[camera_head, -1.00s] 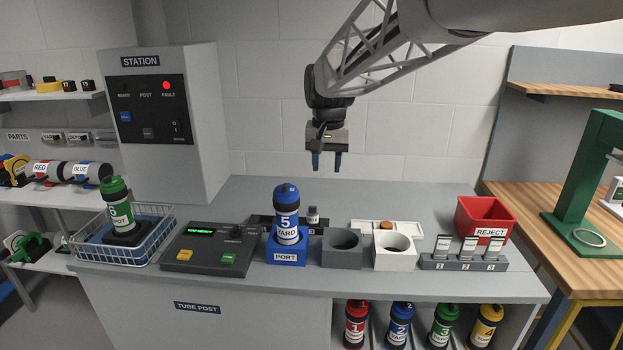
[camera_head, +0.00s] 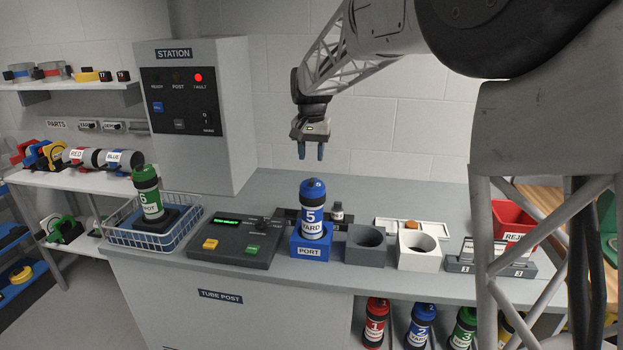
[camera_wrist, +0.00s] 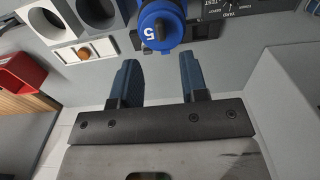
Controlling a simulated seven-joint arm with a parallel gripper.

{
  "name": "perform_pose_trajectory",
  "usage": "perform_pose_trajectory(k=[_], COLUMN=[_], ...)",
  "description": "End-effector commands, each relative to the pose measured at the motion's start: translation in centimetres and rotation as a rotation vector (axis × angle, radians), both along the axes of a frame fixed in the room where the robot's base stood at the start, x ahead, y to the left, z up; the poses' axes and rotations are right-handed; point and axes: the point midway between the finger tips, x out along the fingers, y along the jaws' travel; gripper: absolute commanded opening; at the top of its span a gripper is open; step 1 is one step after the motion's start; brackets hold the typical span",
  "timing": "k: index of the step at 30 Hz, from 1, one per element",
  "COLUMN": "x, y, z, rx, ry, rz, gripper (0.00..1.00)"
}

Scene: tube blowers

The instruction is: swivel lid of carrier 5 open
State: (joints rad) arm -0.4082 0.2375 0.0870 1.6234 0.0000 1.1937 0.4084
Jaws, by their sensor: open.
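Carrier 5 (camera_head: 312,214) is a blue and black cylinder with a white YARD label. It stands upright in the blue PORT block (camera_head: 310,244) on the bench. Its blue lid (camera_wrist: 161,24), with a dark raised bar and a white 5, is on top in the wrist view. My gripper (camera_head: 308,152) is open and empty, pointing down above and behind the carrier. In the wrist view the two blue fingers (camera_wrist: 157,82) are apart, with the lid beyond their tips and not touching them.
A grey holder (camera_head: 365,247) and a white holder (camera_head: 418,252) stand right of the port. A control panel (camera_head: 235,240) and a wire basket (camera_head: 152,232) with green carrier 6 (camera_head: 149,194) are left. A red reject bin (camera_head: 513,222) is partly hidden by my arm.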

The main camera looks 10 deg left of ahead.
Motion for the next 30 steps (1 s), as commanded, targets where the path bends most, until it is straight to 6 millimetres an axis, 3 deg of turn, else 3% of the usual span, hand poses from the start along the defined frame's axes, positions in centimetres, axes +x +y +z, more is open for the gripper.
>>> perform_pose_trajectory(k=[11, 30], x=[0.0, 0.0], y=[0.0, 0.0], z=[-1.1, -7.5], rx=[-0.001, 0.000], ry=[0.001, 0.001], rz=[0.000, 0.000], gripper=[0.40, 0.40])
